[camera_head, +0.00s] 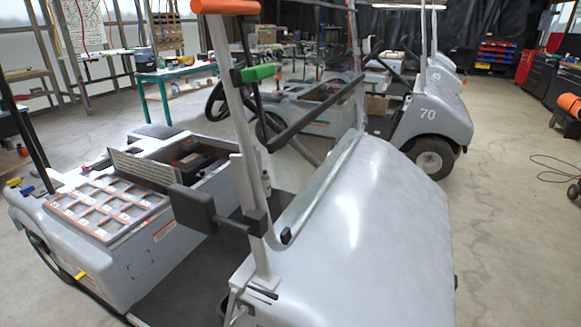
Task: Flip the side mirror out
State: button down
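The side mirror (192,208) is a dark, boxy housing on the nearest grey cart. A short dark arm joins it to a black clamp (256,222) low on the pale roof post (240,165). The housing sits left of the post, over the open footwell side of the cart. Its reflecting face cannot be made out. My gripper is not in view.
The cart's rounded front cowl (365,230) fills the lower right. A tray of cards (108,208) lies at left. Cart 70 (430,115) stands behind; the right floor is mostly clear.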

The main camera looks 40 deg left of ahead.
aim_at(194, 209)
jog(key=z, duration=0.25)
jog(key=k, duration=0.85)
jog(key=u, duration=1.45)
jog(key=i, duration=0.5)
jog(key=z, duration=0.05)
